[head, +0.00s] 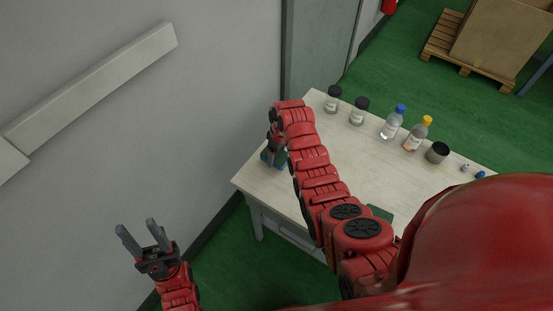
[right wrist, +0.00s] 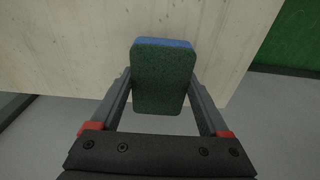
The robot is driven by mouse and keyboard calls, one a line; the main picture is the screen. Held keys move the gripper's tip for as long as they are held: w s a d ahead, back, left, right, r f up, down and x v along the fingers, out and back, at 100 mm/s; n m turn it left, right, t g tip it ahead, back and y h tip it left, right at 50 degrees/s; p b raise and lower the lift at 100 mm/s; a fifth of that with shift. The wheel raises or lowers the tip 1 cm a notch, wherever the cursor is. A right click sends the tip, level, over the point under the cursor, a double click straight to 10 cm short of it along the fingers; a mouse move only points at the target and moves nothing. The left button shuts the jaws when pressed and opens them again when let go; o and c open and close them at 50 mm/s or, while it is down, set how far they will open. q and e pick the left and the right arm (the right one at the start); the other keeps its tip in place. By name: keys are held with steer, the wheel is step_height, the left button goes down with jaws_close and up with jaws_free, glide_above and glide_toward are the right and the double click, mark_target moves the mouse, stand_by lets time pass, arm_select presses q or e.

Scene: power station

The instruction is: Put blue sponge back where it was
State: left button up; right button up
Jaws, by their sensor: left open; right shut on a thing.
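The sponge, with a blue layer and a dark green scouring side, is between the fingers of my right gripper (right wrist: 162,84) in the right wrist view (right wrist: 163,77). In the head view my right gripper (head: 273,150) is over the left corner of the table, and the sponge (head: 268,158) shows only partly beneath it. I cannot tell whether the sponge touches the tabletop. My left gripper (head: 137,229) is open and empty, off the table to the left, near the wall.
The pale wooden table (head: 345,155) has jars (head: 333,98), a blue-capped bottle (head: 392,124), an orange-capped bottle (head: 417,134) and a dark cup (head: 437,153) along its far edge. A flat green item (head: 380,213) lies partly behind my arm. The table's middle is clear.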

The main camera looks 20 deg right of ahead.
mark_target(277, 160)
steer(key=shift+f+p, duration=0.7)
steer(key=shift+f, duration=1.05)
steer(key=shift+f, duration=0.2)
steer(key=o, duration=1.2)
steer(key=shift+c, duration=0.2)
steer(key=shift+w+r, duration=0.1)
steer(key=shift+r, duration=0.15)
